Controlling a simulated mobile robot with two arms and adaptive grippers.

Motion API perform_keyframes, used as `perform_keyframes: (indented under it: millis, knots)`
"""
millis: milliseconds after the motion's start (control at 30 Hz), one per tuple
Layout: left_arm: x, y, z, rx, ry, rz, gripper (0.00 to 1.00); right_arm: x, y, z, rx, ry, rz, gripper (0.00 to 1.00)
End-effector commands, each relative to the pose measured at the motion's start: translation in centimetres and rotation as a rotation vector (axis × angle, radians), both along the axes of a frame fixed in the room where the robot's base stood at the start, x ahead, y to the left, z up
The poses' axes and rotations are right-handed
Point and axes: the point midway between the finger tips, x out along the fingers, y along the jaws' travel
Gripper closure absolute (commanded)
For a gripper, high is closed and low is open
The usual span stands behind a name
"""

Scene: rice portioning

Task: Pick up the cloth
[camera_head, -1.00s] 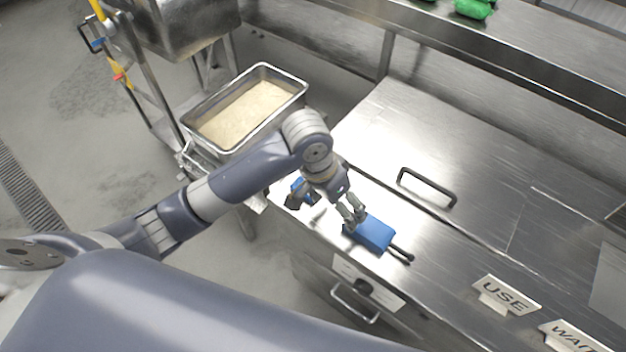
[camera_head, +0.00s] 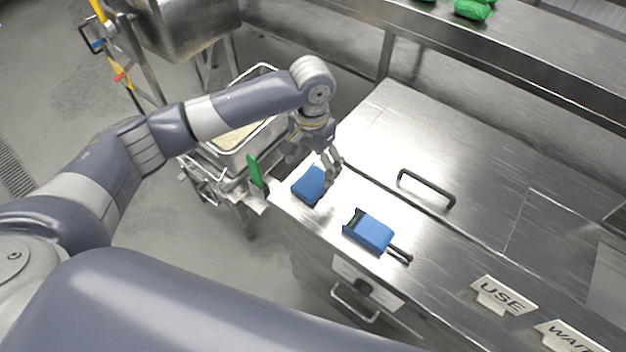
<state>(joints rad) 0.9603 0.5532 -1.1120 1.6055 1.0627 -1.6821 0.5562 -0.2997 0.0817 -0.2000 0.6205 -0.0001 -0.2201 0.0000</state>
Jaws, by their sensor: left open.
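A blue scoop-like tool (camera_head: 374,231) with a dark handle lies to the right, apart from the gripper. My right gripper is out of view.
A steel pan of rice (camera_head: 262,70) stands left of the counter, partly behind my arm. A green upright handle (camera_head: 256,171) is by the counter's left corner. A black handle (camera_head: 427,187) rises from the counter top. USE (camera_head: 503,295) and WAIT (camera_head: 570,336) signs stand at right.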

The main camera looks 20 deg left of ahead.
Motion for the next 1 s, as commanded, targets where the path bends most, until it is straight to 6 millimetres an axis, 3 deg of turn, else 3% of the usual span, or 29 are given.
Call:
perform_keyframes:
  millis: [167, 400, 700, 900, 1000]
  knots:
    - [0.0, 0.0, -1.4, 0.002, 0.002, 0.001, 0.18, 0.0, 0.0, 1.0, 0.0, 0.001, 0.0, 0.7]
    - [0.2, -0.1, -4.9, 0.001, 0.0, -0.001, 0.18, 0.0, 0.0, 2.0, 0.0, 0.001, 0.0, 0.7]
    - [0.2, -0.2, -5.5, 0.0, -0.002, -0.002, 0.18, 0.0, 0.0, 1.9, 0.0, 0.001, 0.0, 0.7]
    - [0.2, -0.2, -5.4, 0.0, -0.002, -0.002, 0.62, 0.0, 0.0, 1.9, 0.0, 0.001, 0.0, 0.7]
    - [0.2, -0.1, -5.5, 0.001, -0.001, -0.002, 0.62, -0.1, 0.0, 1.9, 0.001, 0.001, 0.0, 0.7]
